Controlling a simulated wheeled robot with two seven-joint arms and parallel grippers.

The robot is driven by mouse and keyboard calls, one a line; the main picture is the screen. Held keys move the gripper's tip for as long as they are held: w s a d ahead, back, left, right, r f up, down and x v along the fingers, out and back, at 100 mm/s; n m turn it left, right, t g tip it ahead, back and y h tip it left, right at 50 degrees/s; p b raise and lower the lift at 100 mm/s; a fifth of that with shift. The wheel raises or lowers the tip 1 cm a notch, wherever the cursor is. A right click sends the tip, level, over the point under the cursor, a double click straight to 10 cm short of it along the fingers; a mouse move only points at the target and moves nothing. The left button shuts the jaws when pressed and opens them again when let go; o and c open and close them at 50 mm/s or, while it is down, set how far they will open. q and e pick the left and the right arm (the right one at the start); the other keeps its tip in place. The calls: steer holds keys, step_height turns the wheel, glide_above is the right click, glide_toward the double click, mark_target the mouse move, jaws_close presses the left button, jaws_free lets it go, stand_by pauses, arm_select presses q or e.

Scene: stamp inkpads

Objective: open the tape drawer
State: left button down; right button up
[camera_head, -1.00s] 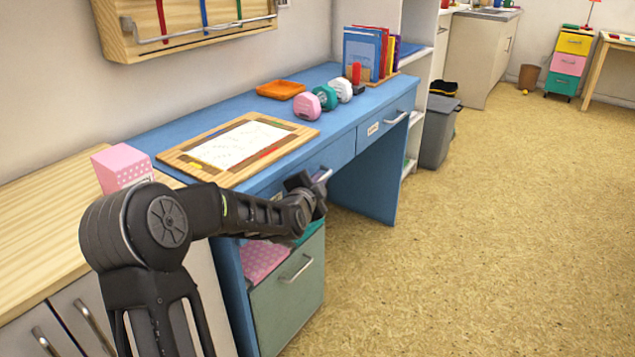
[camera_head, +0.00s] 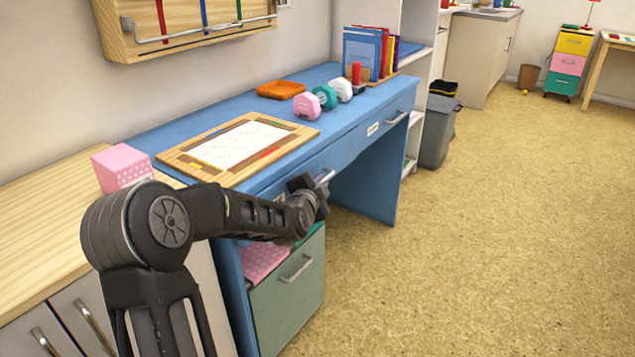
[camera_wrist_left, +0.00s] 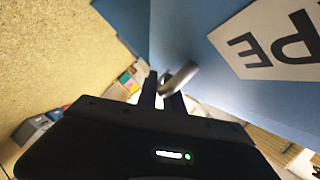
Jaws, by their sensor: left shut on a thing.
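The blue desk has a near drawer (camera_head: 338,153) in its front, partly hidden by my left arm. In the left wrist view its blue front (camera_wrist_left: 215,85) bears a white label (camera_wrist_left: 275,42) with the letters "PE" upside down; the rest of the label is cut off. The drawer's metal handle (camera_wrist_left: 179,77) is between the fingers of my left gripper (camera_wrist_left: 163,90), which is shut on it. In the head view my left gripper (camera_head: 318,192) is at the handle. I cannot tell whether the drawer stands slightly out. My right gripper is not in view.
A wooden board with paper (camera_head: 238,148), dumbbells (camera_head: 318,99) and an orange tray (camera_head: 281,90) lie on the desktop. A green-grey drawer unit (camera_head: 290,290) stands below. A far desk drawer (camera_head: 385,124) is to the right. The floor to the right is open.

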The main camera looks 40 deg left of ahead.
arm_select(q)
steer(key=d+p, duration=0.3)
steer(key=d, duration=1.2)
steer(key=shift+w+d, duration=0.15)
steer(key=shift+d, duration=0.25)
steer(key=c, duration=1.8)
jaws_free()
steer(key=shift+o, duration=0.2)
steer(key=p+v, duration=0.1)
steer(key=v, duration=0.6)
steer(key=shift+s+p, duration=0.35)
steer(key=shift+p, duration=0.05)
steer(key=shift+d+r, duration=0.1)
